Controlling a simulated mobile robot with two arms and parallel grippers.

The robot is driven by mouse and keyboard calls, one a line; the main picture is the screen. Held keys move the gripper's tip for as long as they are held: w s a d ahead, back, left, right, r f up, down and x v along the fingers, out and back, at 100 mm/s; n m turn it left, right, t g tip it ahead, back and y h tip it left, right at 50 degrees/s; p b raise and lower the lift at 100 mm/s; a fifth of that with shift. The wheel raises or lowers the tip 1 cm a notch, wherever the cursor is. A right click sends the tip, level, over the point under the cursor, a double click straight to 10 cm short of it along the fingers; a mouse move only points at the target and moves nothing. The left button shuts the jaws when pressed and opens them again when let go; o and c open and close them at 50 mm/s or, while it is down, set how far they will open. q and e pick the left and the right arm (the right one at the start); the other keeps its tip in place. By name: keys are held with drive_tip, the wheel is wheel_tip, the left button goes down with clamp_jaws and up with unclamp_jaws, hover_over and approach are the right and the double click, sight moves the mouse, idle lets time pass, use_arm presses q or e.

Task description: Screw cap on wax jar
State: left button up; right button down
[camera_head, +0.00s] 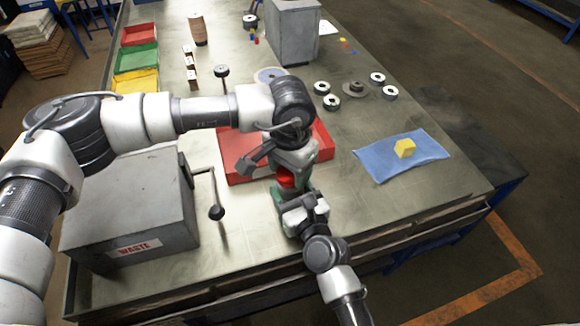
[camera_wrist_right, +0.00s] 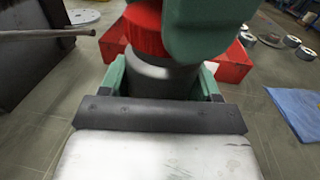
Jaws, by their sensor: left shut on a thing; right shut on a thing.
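The wax jar is a dark cylinder (camera_wrist_right: 160,76), upright between the green fingers of my right gripper (camera_wrist_right: 160,85). My right gripper (camera_head: 284,195) is shut on the jar, in front of the red tray. The red cap (camera_wrist_right: 145,28) is directly above the jar and looks to be touching it; I cannot tell whether the threads are engaged. The cap (camera_head: 286,180) also shows in the head view. My left gripper (camera_head: 287,172) comes from above and is shut on the cap. A green left finger (camera_wrist_right: 205,28) hides part of the cap in the wrist view.
A red tray (camera_head: 322,154) lies behind the grippers. A grey waste box (camera_head: 130,205) with a lever stands at left. A blue cloth (camera_head: 432,160) bears a yellow block (camera_head: 404,147) at right. Several discs (camera_head: 331,103) lie beyond the tray. The bench at front right is clear.

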use_arm(q)
drive_tip(key=m, duration=0.4)
drive_tip(key=shift+m, duration=0.4)
drive_tip(key=o, duration=0.9)
drive_tip(key=shift+r, duration=0.1)
drive_tip(key=shift+r, duration=2.2)
drive_tip(key=shift+c, duration=0.5)
